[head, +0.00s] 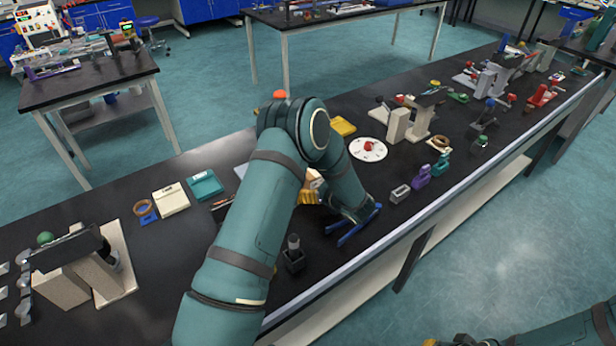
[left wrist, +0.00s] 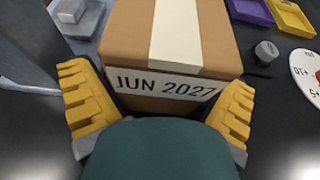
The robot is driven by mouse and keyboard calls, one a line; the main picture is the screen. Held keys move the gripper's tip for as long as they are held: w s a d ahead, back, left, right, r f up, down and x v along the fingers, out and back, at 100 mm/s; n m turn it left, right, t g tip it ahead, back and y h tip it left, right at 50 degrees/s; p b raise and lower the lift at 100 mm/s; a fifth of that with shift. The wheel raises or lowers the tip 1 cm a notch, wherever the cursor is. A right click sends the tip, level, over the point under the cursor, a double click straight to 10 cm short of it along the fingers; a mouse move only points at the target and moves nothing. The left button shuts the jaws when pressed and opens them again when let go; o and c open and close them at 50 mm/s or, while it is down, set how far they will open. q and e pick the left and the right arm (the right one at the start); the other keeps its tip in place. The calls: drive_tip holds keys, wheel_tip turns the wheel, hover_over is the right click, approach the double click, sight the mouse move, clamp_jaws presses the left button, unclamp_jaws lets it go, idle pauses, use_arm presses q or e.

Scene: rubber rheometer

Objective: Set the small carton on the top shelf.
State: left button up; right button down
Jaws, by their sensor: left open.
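The small carton (left wrist: 172,55) is brown with a white tape strip and a label reading JUN 2027. It sits between the yellow fingers of my left gripper (left wrist: 160,112) in the left wrist view, and the fingers are open on either side of it. In the head view only a bit of the carton (head: 314,178) shows beside my left gripper (head: 308,194); my arm hides the rest. Of my right gripper (head: 436,342) only a yellowish bit shows at the bottom edge. I cannot make out which surface is the top shelf.
The black bench is crowded. A white round dial plate (head: 368,149), a yellow tray (head: 343,126), a teal box (head: 205,185) and a cream box (head: 171,200) lie around my left arm. A dark holder (head: 293,260) stands near the front edge. A grey tray (left wrist: 80,22) is left of the carton.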

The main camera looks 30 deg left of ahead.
use_arm(q)
drive_tip(key=c, duration=1.2)
drive_tip(key=shift+r, duration=0.15)
